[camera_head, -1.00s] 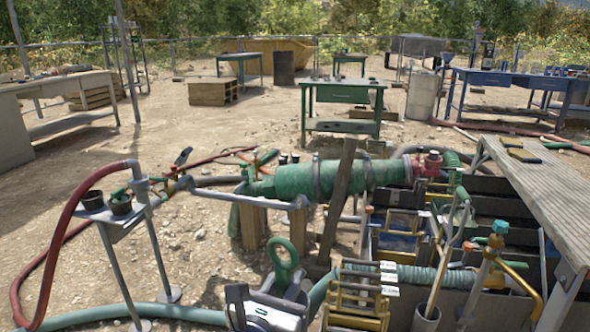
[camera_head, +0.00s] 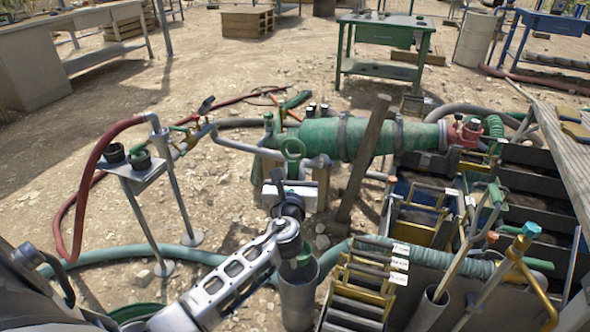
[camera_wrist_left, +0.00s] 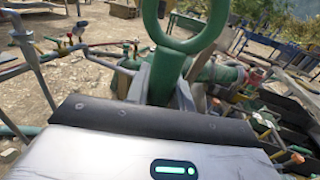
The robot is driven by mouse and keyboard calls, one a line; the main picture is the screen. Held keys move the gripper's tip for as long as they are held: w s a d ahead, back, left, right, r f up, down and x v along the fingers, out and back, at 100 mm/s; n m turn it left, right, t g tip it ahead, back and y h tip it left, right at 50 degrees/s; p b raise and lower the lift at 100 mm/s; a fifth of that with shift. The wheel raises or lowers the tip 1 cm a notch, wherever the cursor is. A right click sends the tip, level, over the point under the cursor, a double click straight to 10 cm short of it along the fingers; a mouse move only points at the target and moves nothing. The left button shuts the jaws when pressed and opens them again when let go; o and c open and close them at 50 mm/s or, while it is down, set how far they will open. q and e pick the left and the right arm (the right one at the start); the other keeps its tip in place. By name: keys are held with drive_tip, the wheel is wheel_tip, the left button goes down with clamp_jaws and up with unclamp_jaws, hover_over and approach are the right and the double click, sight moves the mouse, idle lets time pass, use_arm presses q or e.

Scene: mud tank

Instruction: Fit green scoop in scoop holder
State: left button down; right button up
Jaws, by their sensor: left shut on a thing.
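The green scoop shows its ring handle (camera_head: 292,147) in the head view and, close up, in the wrist view (camera_wrist_left: 186,92). My left gripper (camera_head: 296,188) is shut on the scoop just below the ring, which points up. A grey upright tube (camera_head: 297,302), apparently the scoop holder, stands below my left wrist. A green piece (camera_head: 303,258) shows at its mouth, partly hidden by my arm. I cannot tell whether that piece is the scoop's lower end or whether it is inside the tube. My right gripper is not in view.
Another grey tube (camera_head: 428,312) holds a long-handled tool to the right. A yellow-framed rack (camera_head: 362,285) stands between the tubes. A green pump cylinder (camera_head: 350,138) and leaning wooden post (camera_head: 362,160) lie beyond.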

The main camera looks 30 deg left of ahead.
use_arm(q)
drive_tip(key=shift+f, duration=0.2)
idle(0.4)
drive_tip(key=shift+p, duration=0.3)
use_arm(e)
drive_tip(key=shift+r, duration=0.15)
